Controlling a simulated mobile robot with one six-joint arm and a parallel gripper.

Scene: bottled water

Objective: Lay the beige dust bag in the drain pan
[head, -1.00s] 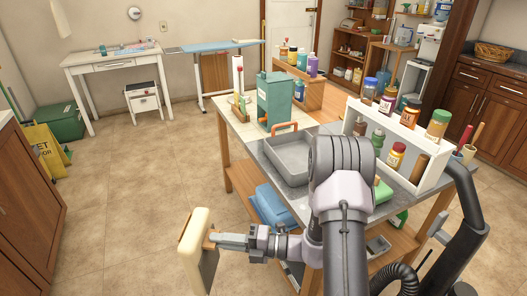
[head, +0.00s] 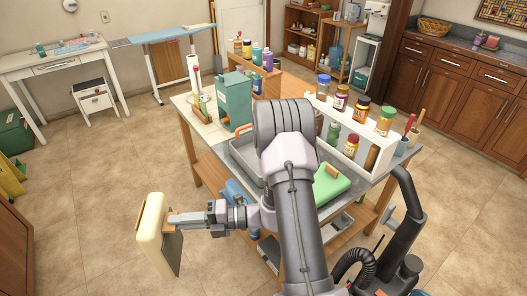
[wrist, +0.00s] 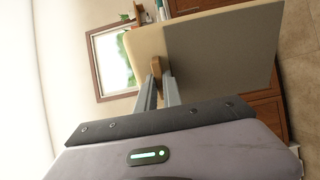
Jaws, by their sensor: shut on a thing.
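The beige dust bag (head: 152,232) is a cream slab with a dark grey face and a small brown tab. My gripper (head: 172,219) is shut on that tab and holds the bag upright, above the floor and left of the table. In the wrist view the bag (wrist: 148,48) and its grey face (wrist: 225,55) stand beyond the fingers (wrist: 160,85). The drain pan (head: 243,153) is a grey tray on the table top, to the right of and beyond the bag. My arm hides much of the pan.
Blue things (head: 235,195) sit on the shelf below. The floor (head: 90,190) at left is clear.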

